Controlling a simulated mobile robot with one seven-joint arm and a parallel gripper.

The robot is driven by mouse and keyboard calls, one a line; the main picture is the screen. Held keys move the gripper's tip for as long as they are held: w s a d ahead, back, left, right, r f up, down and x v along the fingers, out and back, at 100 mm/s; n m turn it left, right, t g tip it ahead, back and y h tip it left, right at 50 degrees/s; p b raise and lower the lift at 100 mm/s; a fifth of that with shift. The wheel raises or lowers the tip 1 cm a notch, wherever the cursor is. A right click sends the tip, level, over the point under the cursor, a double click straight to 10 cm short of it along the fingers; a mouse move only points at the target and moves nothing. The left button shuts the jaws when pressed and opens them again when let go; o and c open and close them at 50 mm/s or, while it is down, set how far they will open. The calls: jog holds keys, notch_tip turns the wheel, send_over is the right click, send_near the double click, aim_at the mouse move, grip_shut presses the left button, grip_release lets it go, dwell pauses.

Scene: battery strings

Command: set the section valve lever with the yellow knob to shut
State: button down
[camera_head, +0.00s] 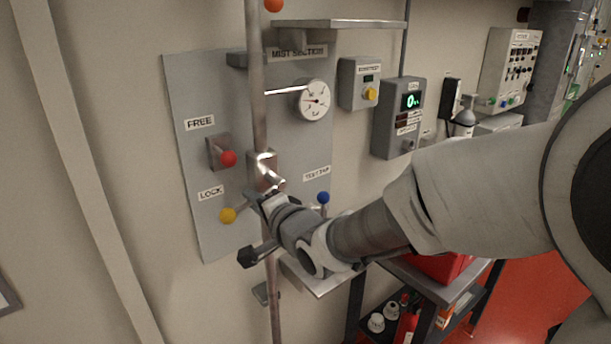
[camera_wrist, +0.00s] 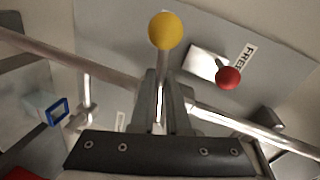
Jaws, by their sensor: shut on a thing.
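The yellow knob (camera_head: 227,215) is at the end of the section valve lever, left of the vertical pipe and just below the LOCK label. It also shows at the top of the wrist view (camera_wrist: 166,30). The lever's rod (camera_wrist: 163,62) stands out across the pipe and passes between my fingers. My gripper (camera_wrist: 161,88) is shut on the rod below the knob. In the head view my gripper (camera_head: 252,198) is in front of the pipe, below the metal valve body (camera_head: 266,170), and hides part of the lever.
A red knob (camera_head: 228,158) on a small lever sits between the FREE (camera_head: 200,122) and LOCK (camera_head: 211,193) labels. The pipe (camera_head: 258,100) runs close to my gripper.

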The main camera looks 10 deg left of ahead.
jog(key=shift+a+r+m+p, duration=0.1)
jog(key=shift+r+m+p, duration=0.85)
jog(key=shift+p, duration=0.65)
jog(key=shift+f+g+y, duration=0.1)
jog(key=shift+g+y, duration=0.2)
jog(key=c, duration=0.9)
grip_release()
jog(key=shift+s, duration=0.1)
jog(key=shift+b+v, duration=2.65)
jog(key=shift+v, duration=6.05)
